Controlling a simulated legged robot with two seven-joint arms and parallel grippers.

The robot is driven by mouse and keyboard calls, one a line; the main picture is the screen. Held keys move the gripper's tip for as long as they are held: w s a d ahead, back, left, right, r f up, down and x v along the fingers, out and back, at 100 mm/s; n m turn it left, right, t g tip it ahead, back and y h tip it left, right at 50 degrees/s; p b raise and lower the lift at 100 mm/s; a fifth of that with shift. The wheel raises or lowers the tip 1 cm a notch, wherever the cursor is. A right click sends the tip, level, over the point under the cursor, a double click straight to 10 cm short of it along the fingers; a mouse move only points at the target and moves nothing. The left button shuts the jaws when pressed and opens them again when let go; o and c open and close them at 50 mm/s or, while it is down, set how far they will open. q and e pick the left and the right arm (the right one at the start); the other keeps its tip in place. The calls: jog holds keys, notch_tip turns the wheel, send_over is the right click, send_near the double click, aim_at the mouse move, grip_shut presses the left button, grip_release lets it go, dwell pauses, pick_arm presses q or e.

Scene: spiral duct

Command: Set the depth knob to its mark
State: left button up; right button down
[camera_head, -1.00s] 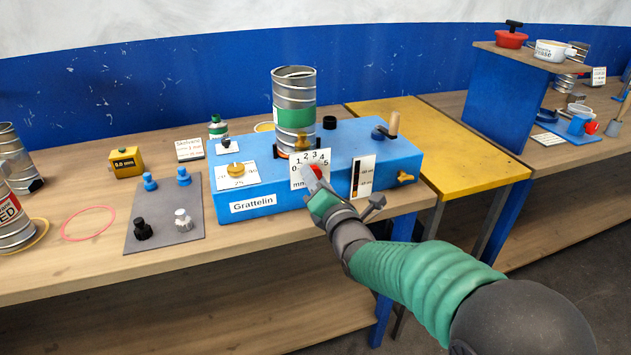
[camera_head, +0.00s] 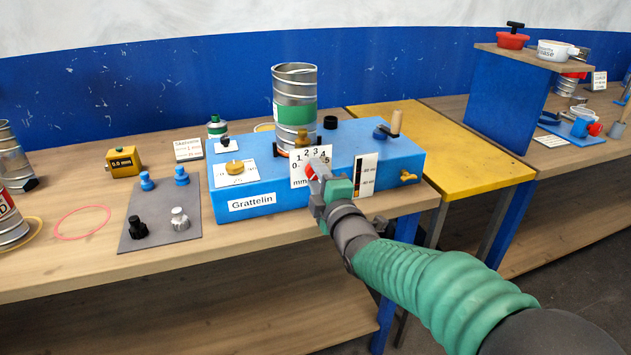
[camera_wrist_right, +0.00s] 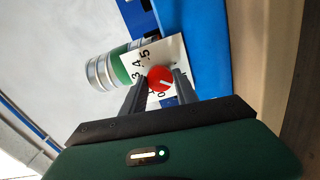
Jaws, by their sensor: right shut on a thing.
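The depth knob is a red round knob with a white pointer line on the front of the blue machine (camera_head: 270,195) marked Grattelin. It sits in front of a white dial plate (camera_head: 299,170) numbered 0 to 5 with "mm". In the right wrist view the red knob (camera_wrist_right: 160,79) lies between the two dark fingers, its pointer line slanting across its face. My right gripper (camera_head: 318,178) is shut on the knob and hides most of it in the head view. The dial's mark cannot be made out. My left gripper is not in view.
A spiral duct (camera_head: 295,105) with a green band stands on the machine. A gauge strip (camera_head: 366,176) and a brass tap (camera_head: 408,176) are right of the knob. A grey mat (camera_head: 160,220) with several small knobs lies left. The bench front is clear.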

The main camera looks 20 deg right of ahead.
jog(key=m, duration=0.2)
jog(key=f+m+b, duration=0.1)
jog(key=m, duration=0.1)
jog(key=shift+m, duration=0.3)
jog(key=m+b, duration=0.1)
jog(key=m, duration=0.3)
jog(key=shift+m, duration=0.3)
jog(key=m, duration=0.4)
jog(key=shift+b, duration=0.35)
jog(key=m, duration=0.5)
jog(key=shift+m, duration=0.3)
jog(key=c, duration=0.9)
grip_release()
jog(key=shift+r, duration=0.15)
jog(key=shift+c, duration=0.2)
jog(key=shift+r, duration=0.15)
